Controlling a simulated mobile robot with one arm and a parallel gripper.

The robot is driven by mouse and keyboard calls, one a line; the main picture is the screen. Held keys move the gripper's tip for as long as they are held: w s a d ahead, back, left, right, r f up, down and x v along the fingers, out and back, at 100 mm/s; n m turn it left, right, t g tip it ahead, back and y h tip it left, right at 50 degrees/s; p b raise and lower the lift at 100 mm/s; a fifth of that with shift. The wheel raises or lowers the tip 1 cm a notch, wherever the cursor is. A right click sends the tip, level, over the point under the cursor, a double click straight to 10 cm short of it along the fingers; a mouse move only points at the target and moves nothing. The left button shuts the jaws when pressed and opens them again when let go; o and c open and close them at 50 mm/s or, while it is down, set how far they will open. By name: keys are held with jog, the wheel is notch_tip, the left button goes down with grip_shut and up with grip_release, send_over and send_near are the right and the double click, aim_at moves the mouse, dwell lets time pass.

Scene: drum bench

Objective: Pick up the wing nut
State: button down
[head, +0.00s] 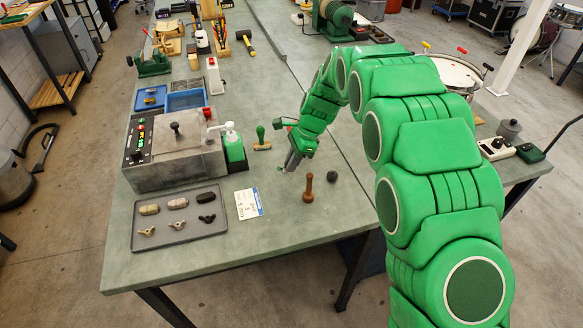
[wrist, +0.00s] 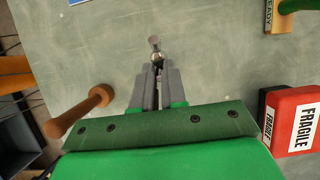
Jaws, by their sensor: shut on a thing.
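My gripper (head: 287,166) is over the bench right of the paper card, its fingers pointing down. In the wrist view my gripper (wrist: 157,70) is shut on a small metal piece (wrist: 155,42) that sticks out past the fingertips. It looks like the wing nut, but its wings are not clear from this angle. Several small winged pieces lie in the grey tray (head: 137,244), among them a tan one (head: 147,231) and a grey one (head: 177,224).
A green-handled stamp (head: 261,140) stands behind. A red "FRAGILE" block (wrist: 292,118) shows in the wrist view.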

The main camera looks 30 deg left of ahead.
jog(key=s+d+r, duration=0.9)
jog(key=s, duration=0.1)
jog(key=shift+s+r, duration=0.25)
jog(key=shift+r, duration=0.15)
